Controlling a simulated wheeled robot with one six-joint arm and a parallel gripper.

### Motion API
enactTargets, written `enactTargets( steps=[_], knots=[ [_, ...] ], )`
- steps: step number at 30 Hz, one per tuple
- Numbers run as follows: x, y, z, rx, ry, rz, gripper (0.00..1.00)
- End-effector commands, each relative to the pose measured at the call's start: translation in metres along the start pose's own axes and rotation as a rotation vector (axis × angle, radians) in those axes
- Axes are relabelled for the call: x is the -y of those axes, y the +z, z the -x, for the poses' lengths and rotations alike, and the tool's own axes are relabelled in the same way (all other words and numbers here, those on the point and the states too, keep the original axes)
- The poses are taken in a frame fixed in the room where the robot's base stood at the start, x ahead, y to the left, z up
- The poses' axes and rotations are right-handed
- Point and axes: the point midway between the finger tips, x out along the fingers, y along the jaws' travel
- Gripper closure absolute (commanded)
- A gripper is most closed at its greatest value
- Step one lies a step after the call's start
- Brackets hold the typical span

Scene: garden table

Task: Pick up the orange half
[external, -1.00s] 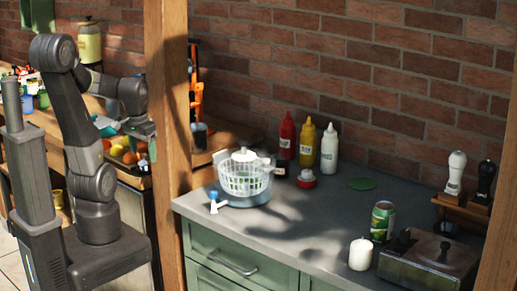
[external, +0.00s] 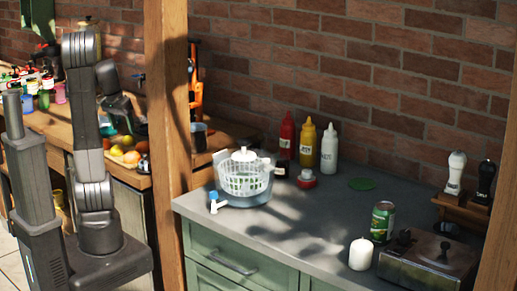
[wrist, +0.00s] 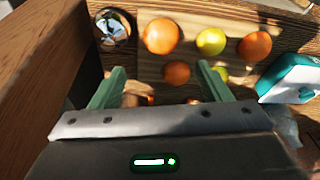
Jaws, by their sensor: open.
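Several orange fruits lie on a wooden board (wrist: 152,62) in the wrist view: one orange fruit (wrist: 161,36) at top left, another orange fruit (wrist: 254,46) at right, and an orange fruit (wrist: 176,72) nearer. I cannot tell which one is the orange half; no cut face shows clearly. My gripper (wrist: 160,80) is open, its two green fingers spread, with the nearest orange fruit appearing between and just beyond the tips. Nothing is held. Small orange patches between the fingers are partly hidden by the gripper body. In the external view the fruit (external: 130,156) lies beside the wooden post.
A glass or metal round object (wrist: 112,28) stands at top left. A white and teal box (wrist: 290,80) is at right. A wooden post (external: 167,120) rises close to the fruit.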

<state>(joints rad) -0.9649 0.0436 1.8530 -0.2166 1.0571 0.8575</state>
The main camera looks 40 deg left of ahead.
Motion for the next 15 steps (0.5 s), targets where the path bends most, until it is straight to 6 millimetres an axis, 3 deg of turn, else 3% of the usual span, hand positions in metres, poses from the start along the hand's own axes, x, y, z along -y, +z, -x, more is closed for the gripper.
enactTargets(
  steps=[6,15],
  knots=[
    [-0.002,0.001,-0.046,0.006,0.004,-0.001,0.3],
    [-0.001,0.0,-0.072,0.002,0.001,0.0,0.3]
  ],
)
